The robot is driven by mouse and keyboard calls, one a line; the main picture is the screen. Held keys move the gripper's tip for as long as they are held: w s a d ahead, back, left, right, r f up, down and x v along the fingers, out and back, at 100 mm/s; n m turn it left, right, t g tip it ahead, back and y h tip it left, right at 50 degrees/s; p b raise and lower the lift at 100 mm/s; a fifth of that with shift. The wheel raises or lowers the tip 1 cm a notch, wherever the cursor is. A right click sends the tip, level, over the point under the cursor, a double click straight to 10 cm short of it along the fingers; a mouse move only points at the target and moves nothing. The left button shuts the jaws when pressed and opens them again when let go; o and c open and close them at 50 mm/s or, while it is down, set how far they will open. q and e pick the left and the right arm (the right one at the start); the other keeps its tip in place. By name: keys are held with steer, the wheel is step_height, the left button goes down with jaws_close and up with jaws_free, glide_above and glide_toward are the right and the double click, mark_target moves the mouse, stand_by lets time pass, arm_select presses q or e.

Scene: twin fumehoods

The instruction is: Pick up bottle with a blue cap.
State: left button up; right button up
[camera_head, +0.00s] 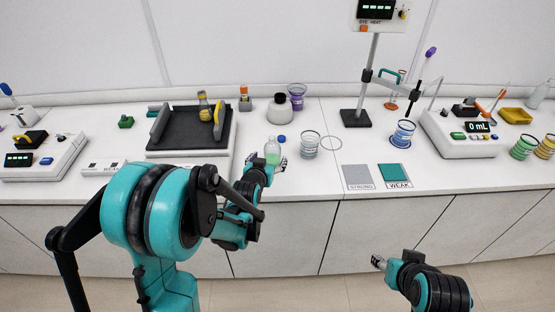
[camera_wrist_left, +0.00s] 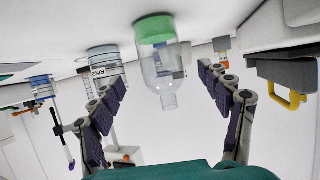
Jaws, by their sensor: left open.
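A clear bottle with pale green liquid (camera_head: 272,152) stands on the bench near its front edge. A small blue cap (camera_head: 281,139) shows just right of its neck; I cannot tell whether it touches the bottle. In the left wrist view, which is upside down, the bottle (camera_wrist_left: 158,66) has a clear, bare-looking neck and green liquid at its base. My left gripper (camera_head: 268,163) is open, with its fingers on either side of the bottle and no clear contact. My right gripper (camera_head: 378,262) is low in front of the cabinets, away from the bottle; its jaw opening is unclear.
A clear beaker (camera_head: 310,146) stands close right of the bottle, with an empty ring mark (camera_head: 331,143) beyond it. A dark shaker tray (camera_head: 187,137) is at left. A dark-capped white jar (camera_head: 280,108) and purple beaker (camera_head: 297,94) stand behind. STRONG and WEAK pads (camera_head: 394,175) lie at right.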

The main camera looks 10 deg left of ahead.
mark_target(272, 152)
arm_select(q)
steer(key=b+x, duration=0.2)
steer(key=x, duration=0.4)
steer(key=shift+w+a+f, duration=0.1)
steer(key=shift+w+f, duration=0.05)
steer(key=shift+w, duration=0.15)
steer(key=shift+s, duration=0.1)
steer(key=shift+c, duration=1.1)
steer(key=c, duration=1.2)
